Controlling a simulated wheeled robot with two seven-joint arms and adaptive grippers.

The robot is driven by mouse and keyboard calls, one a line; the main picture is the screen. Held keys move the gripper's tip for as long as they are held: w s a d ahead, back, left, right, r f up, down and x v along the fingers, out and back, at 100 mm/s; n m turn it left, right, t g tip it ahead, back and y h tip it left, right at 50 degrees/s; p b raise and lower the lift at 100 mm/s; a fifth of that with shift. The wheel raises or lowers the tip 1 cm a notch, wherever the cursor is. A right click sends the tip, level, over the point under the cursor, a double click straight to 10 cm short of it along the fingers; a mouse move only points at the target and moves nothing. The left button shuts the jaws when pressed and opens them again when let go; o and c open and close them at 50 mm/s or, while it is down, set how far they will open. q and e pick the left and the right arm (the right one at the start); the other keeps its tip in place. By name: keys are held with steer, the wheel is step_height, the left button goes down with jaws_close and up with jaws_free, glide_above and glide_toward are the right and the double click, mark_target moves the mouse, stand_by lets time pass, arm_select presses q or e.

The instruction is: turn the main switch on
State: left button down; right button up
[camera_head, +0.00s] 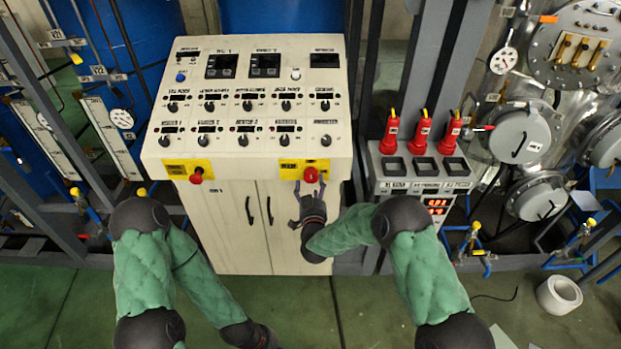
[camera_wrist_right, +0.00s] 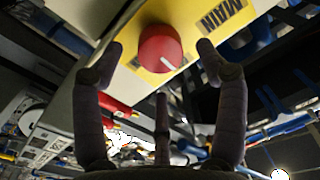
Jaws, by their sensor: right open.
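The main switch is a red round knob (camera_head: 311,175) on a yellow plate (camera_head: 290,168) at the lower right front of the white control cabinet. In the right wrist view the red knob (camera_wrist_right: 158,46) has a white mark pointing down and to the right, and its yellow plate (camera_wrist_right: 188,14) reads MAIN. My right gripper (camera_head: 307,190) is open just below the knob. In the right wrist view the knob appears between the two spread fingertips (camera_wrist_right: 160,48); I see no contact.
A similar red knob (camera_head: 196,175) sits on another yellow plate at the cabinet's lower left. The white cabinet (camera_head: 232,225) has doors with dark handles below the panel. Several red-handled units stand on a box (camera_head: 400,187) to the right. Green floor lies in front.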

mark_target(311, 179)
steer(key=shift+w, duration=2.1)
steer(key=c, duration=1.1)
